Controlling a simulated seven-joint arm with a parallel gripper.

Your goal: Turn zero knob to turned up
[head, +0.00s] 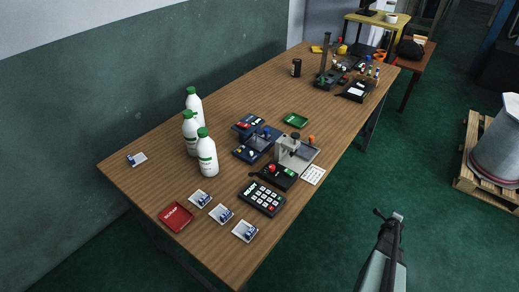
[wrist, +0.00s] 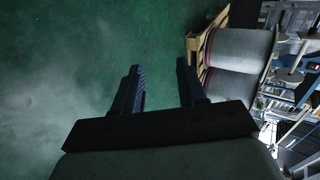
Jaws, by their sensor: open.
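My gripper (head: 388,216) is over the green floor, right of the long wooden table and well apart from it. In the wrist view its two dark fingers (wrist: 159,72) are spread with nothing between them. I cannot pick out the zero knob for certain; the small parts on the table are too small to read. A grey device (head: 294,153) stands mid-table, with a small orange knob-like part (head: 311,139) at its right. A dark device with a tall post (head: 325,54) stands towards the far end. The wrist view shows no table devices.
The wooden table (head: 145,178) also holds white bottles (head: 207,155) with green caps, a red tray (head: 176,217), a green tray (head: 295,120) and a dark keypad (head: 262,198). A large grey roll (head: 495,140) stands on a pallet (head: 473,160) at right. Floor between is clear.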

